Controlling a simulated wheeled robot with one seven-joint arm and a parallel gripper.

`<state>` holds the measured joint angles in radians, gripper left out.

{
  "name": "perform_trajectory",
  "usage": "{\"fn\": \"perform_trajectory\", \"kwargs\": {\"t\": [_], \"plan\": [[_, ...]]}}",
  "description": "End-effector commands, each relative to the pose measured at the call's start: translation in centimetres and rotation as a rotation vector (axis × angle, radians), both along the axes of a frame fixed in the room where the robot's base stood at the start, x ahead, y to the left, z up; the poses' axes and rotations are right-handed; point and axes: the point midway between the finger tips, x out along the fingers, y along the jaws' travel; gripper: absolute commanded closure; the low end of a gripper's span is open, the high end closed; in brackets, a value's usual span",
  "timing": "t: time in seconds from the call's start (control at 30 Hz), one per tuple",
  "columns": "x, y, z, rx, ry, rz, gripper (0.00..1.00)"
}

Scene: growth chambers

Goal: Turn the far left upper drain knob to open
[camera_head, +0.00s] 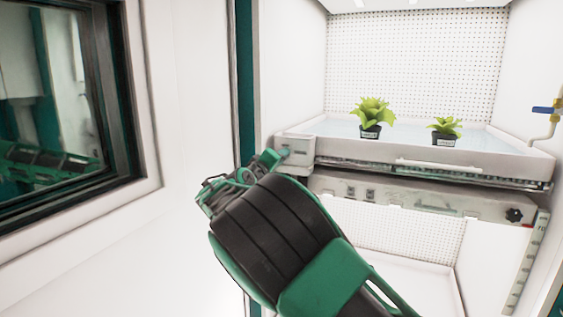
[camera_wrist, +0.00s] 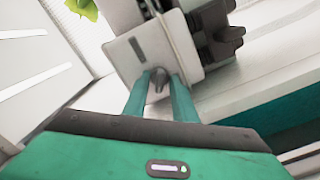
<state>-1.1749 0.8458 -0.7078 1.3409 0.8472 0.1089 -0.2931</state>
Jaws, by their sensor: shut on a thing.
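The far left upper drain knob (camera_wrist: 158,82) is a small grey piece on a pale square plate (camera_wrist: 128,48) in the wrist view. My gripper (camera_wrist: 158,92) has its two green fingers on either side of the knob, shut on it. In the head view my gripper (camera_head: 275,157) reaches the white drain box (camera_head: 300,151) at the left front corner of the upper tray. The knob is mostly hidden there by the fingertips. I cannot tell its turn angle.
The white upper tray (camera_head: 430,157) holds water and two potted plants, one left (camera_head: 371,118) and one right (camera_head: 446,129). A lower panel (camera_head: 420,192) has a black knob (camera_head: 514,215) at right. A blue-handled valve (camera_head: 545,110) is on the right wall. A dark-framed window (camera_head: 135,150) is at left.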

Motion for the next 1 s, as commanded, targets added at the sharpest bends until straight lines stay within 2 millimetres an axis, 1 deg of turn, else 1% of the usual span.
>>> {"fn": "perform_trajectory", "kwargs": {"t": [0.03,0.6,0.8,1.0], "plan": [[0.02,-0.03,-0.48,0.041,-0.005,-0.001,0.97],[0.04,-0.01,-0.50,0.545,-0.189,-0.002,0.97],[0.03,0.01,-0.58,0.701,-0.244,-0.003,0.97],[0.03,0.02,-0.59,0.818,-0.287,-0.004,0.97]]}}
